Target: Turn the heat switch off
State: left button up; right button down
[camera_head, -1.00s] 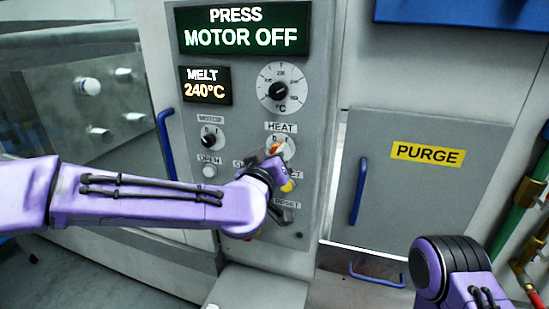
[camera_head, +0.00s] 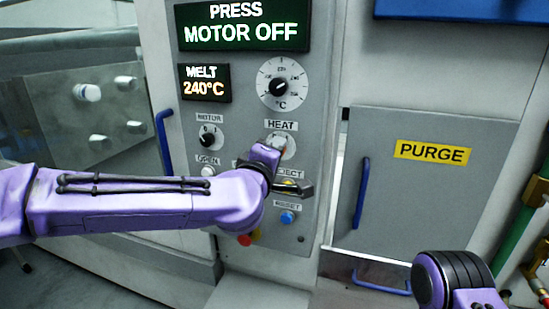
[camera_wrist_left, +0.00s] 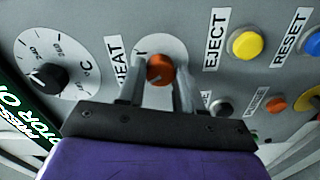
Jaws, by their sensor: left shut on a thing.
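The heat switch is an orange-red knob (camera_wrist_left: 160,70) on a round pale plate, beside the word HEAT on the grey control panel (camera_head: 316,190). My left gripper (camera_wrist_left: 158,80) is shut on the knob, with one finger on each side of it. In the head view my left gripper (camera_head: 272,143) covers most of the switch, and part of its plate (camera_head: 290,146) shows to the right. Which way the knob points is hard to tell. My right arm shows at the lower right, but its gripper is out of view.
The temperature dial (camera_head: 280,85) is above the switch; the motor switch (camera_head: 208,138) is left. The yellow eject button (camera_wrist_left: 246,43) and blue reset button (camera_head: 287,217) are close by. The display (camera_head: 245,27) reads PRESS MOTOR OFF. A purge door (camera_head: 420,200) is at the right.

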pick_arm(q)
jog(key=shift+n, duration=0.7)
jog(key=o, duration=1)
jog(key=shift+o, duration=0.2)
jog(key=b+v, duration=0.3)
jog(key=v, duration=0.7)
jog(key=shift+s+a+b, duration=0.2)
jog(key=shift+s+b, duration=0.05)
jog(key=shift+b, duration=0.05)
